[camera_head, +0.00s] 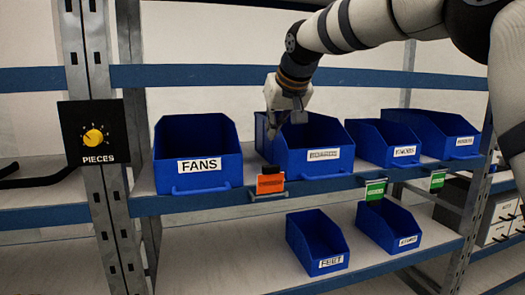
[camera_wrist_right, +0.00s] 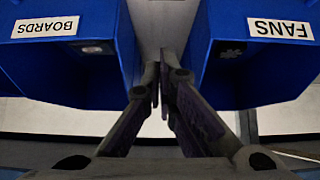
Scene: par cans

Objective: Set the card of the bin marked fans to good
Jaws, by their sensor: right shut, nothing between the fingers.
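The blue bin marked FANS (camera_head: 198,158) stands at the left of the upper shelf; it also shows upside down in the right wrist view (camera_wrist_right: 235,62). An orange card (camera_head: 270,184) with a dark piece at its top hangs on the shelf's front edge, between the FANS bin and the bin to its right. Its writing is too small to read. My right gripper (camera_head: 272,132) is shut and empty, pointing down above the gap between these two bins, above and behind the orange card. Its fingers (camera_wrist_right: 160,88) lie close together in the wrist view. My left gripper is out of view.
The neighbouring bin is marked BOARDS (camera_wrist_right: 75,55). Two more blue bins stand to the right. Green cards (camera_head: 375,190) and (camera_head: 437,180) hang farther right on the edge. The FEET bin (camera_head: 317,240) and another sit below. A PIECES dial (camera_head: 93,136) is on the left post.

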